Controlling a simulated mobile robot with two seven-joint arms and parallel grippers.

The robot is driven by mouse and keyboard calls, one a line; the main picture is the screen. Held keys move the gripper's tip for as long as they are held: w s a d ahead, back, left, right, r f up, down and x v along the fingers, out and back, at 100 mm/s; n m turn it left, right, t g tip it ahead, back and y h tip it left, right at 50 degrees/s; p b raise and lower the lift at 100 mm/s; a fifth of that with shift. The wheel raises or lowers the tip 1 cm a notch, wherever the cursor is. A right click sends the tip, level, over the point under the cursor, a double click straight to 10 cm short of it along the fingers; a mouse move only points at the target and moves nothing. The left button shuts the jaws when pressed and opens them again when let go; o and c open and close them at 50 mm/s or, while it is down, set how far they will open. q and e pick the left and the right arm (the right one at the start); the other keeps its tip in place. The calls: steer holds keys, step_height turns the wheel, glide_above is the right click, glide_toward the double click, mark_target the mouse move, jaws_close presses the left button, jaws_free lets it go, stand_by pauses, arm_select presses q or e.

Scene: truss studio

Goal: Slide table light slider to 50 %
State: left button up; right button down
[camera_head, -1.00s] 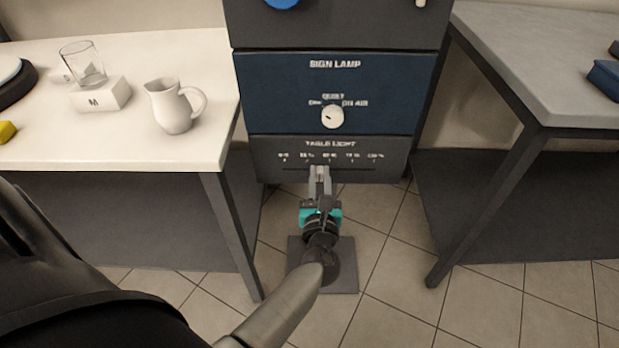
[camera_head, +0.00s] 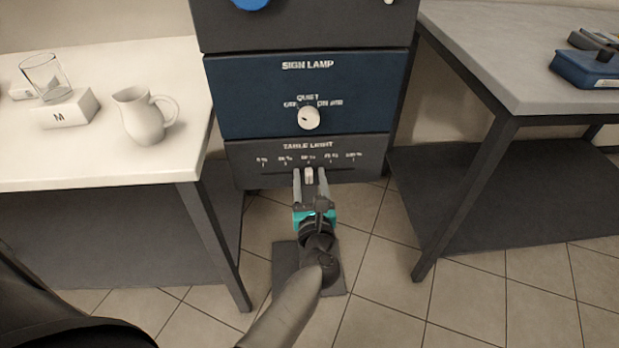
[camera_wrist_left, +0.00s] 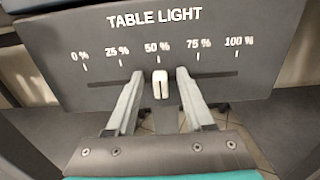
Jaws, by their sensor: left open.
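The table light panel (camera_head: 256,171) is the dark lowest panel of the cabinet, with a scale from 0 % to 100 %. Its pale slider knob (camera_head: 309,176) stands below the 50 % mark; in the left wrist view the knob (camera_wrist_left: 160,84) lines up with that mark, at the middle of the slot (camera_wrist_left: 220,78). My left gripper (camera_head: 310,178) is open, its two fingers on either side of the knob. In the left wrist view there are gaps between the knob and both fingers (camera_wrist_left: 160,92). My right gripper is out of view.
Above is the blue sign lamp panel (camera_head: 240,95) with a round white knob (camera_head: 309,117). A white table (camera_head: 100,173) with a jug (camera_head: 140,116) stands left, and a grey table (camera_head: 490,60) stands right. Tiled floor is below.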

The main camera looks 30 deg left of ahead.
arm_select(q)
steer(key=shift+s+d, duration=0.1)
steer(key=shift+s, duration=0.05)
steer(key=p+v, duration=0.1)
steer(key=v, duration=0.6)
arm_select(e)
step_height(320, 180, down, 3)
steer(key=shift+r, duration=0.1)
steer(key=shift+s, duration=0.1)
